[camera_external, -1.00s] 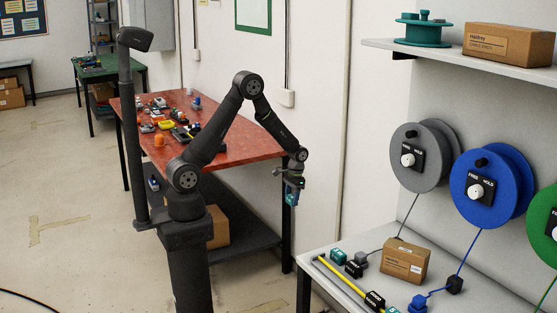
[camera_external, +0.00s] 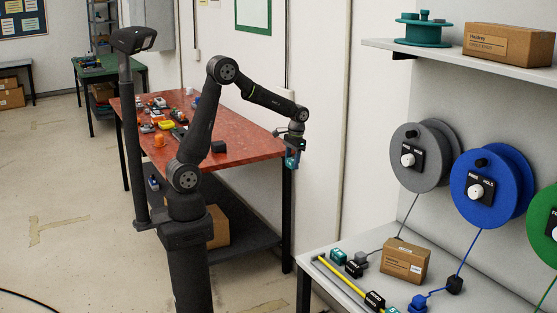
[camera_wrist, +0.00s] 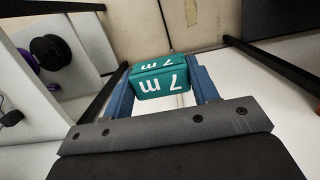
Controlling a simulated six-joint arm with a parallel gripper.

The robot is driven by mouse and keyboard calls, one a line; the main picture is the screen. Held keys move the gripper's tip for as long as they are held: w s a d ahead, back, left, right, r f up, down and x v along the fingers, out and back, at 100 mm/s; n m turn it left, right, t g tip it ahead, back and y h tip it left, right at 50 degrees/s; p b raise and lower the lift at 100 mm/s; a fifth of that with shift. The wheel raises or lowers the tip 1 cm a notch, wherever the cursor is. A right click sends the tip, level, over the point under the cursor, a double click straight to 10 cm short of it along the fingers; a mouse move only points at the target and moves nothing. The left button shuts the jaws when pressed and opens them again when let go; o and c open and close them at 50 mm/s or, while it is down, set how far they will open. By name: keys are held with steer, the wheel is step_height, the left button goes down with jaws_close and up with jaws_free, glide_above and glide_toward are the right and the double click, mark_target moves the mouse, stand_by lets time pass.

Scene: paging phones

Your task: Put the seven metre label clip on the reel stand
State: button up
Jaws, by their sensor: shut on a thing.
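The seven metre label clip (camera_wrist: 160,80) is a teal block with white "7 m" lettering, upside down in the wrist view. My gripper (camera_external: 293,156) is shut on it, with a blue finger on either side. In the external view the clip hangs in the air near the right end of the red table, left of the white bench. The reel stand appears to be this white bench (camera_external: 335,243) with a grey reel (camera_external: 417,178), a blue reel (camera_external: 465,210) and a partly cut-off green reel (camera_external: 545,228) above it.
On the bench lie a cardboard box (camera_external: 405,262), a yellow strip (camera_external: 343,279), another teal block (camera_external: 338,256) and several dark blocks. Cords run down from the reels. The red table (camera_external: 250,143) holds many small parts. A shelf (camera_external: 440,52) overhangs the bench.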

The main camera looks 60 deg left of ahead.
step_height(320, 180, up, 2)
steer(key=shift+r, duration=0.15)
steer(key=w+d, duration=0.1)
steer(key=d, duration=3.7)
steer(key=s+d, duration=1.2)
steer(key=d, duration=0.3)
steer(key=s+d, duration=1.3)
steer(key=d, duration=0.2)
glide_above(369, 288)
step_height(369, 288, down, 12)
steer(key=shift+w+f, duration=0.1)
steer(key=shift+f, duration=0.1)
steer(key=shift+w+f, duration=0.1)
steer(key=shift+f, duration=1.9)
steer(key=shift+f, duration=0.15)
